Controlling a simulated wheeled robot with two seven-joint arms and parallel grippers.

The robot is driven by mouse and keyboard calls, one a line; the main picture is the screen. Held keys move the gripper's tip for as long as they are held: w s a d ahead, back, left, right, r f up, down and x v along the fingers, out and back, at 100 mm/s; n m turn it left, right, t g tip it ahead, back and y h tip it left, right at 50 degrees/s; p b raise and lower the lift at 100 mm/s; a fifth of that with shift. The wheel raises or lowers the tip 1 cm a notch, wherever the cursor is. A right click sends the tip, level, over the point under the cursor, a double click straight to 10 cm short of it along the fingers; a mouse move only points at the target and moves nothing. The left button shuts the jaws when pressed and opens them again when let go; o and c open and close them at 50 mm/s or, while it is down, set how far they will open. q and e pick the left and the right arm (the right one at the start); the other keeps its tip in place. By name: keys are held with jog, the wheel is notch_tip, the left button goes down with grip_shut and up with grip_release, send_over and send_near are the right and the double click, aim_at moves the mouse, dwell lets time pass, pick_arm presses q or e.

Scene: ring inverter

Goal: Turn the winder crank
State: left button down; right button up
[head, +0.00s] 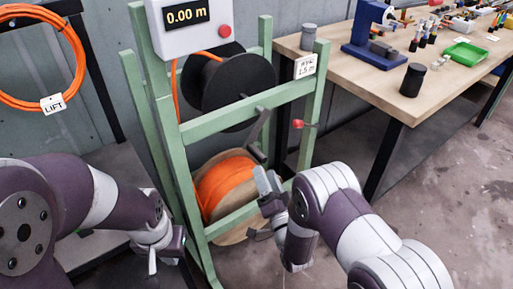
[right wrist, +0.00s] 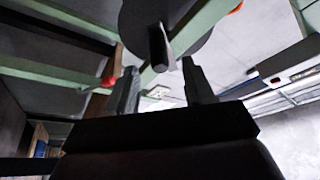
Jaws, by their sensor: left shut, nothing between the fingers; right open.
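The winder is a green frame (head: 190,190) with a black reel (head: 235,88) at the top and an orange cable spool (head: 225,187) below. The dark crank (head: 263,127) slants down at the reel's front, its handle (head: 255,153) at the lower end. My right gripper (head: 265,185) is open just below the handle in the head view. In the right wrist view its two fingers (right wrist: 162,90) stand apart, with the dark handle (right wrist: 157,48) showing between and beyond them; contact is not visible. My left gripper (head: 167,248) is shut and empty, low left of the frame.
A counter box (head: 190,22) on the frame reads 0.00 m. A red knob (head: 298,124) sticks out at the frame's right. A wooden workbench (head: 375,75) with tools stands at the right. An orange cable coil (head: 40,60) hangs at left. The floor at right is clear.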

aim_at(255, 149)
jog(key=x, duration=0.9)
jog(key=shift+w+a+f+b, duration=0.1)
jog(key=shift+w+b, duration=0.25)
jog(key=shift+b, duration=0.05)
grip_shut()
